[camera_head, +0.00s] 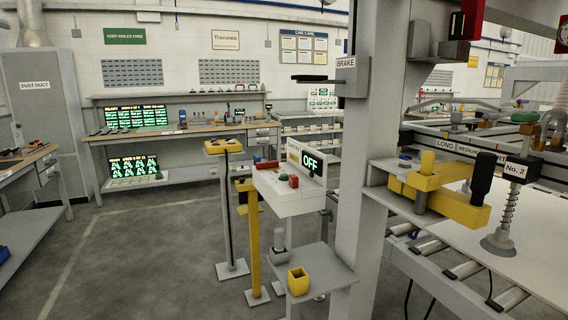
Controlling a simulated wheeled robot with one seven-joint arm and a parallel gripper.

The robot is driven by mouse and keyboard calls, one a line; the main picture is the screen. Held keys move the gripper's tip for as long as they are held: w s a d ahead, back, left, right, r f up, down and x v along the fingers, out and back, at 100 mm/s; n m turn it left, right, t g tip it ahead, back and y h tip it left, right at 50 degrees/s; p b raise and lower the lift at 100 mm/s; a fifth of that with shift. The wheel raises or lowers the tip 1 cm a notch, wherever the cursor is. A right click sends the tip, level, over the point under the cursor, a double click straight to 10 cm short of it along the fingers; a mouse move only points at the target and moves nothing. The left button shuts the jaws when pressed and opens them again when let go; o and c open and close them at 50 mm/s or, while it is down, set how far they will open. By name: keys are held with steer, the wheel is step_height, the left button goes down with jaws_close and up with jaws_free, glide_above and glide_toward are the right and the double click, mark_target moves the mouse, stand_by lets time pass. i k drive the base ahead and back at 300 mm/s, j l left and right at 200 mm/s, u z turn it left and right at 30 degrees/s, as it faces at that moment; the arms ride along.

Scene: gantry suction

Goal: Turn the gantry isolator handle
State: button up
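No part clearly labelled as the isolator handle can be read. A box labelled BRAKE (346,64) on the post carries a black lever (310,78) pointing left. A red part (471,18) is high at the right. My gripper is not in view.
The grey post (368,180) stands right of centre. The suction gantry (468,150) and roller conveyor (463,271) fill the right. Floor at left (130,260) is clear.

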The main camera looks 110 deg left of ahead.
mark_target(271, 163)
steer(key=u, duration=2.2)
steer(key=i+j+u, duration=0.1)
steer(key=u, duration=0.35)
steer(key=i+u, duration=0.15)
steer(key=u, duration=0.25)
steer(key=i+u, duration=0.15)
steer(key=u, duration=0.3)
steer(key=i+u, duration=0.1)
steer(key=u, duration=0.35)
steer(key=i, duration=0.3)
steer(key=i+j+z, duration=0.1)
steer(key=i+j, duration=0.15)
steer(key=i+j+z, duration=0.1)
steer(key=j, duration=0.3)
steer(key=i+j, duration=0.35)
steer(key=i+j+z, duration=0.15)
steer(key=j, duration=0.25)
steer(key=i+j+z, duration=0.1)
steer(key=i+j, duration=0.15)
steer(key=i+j+z, duration=0.1)
steer(key=j, duration=0.45)
steer(key=i+j+z, duration=0.1)
steer(key=i+j, duration=0.2)
steer(key=i, duration=0.15)
steer(key=i+j+z, duration=0.1)
steer(key=i+j, duration=0.25)
steer(key=i, duration=0.1)
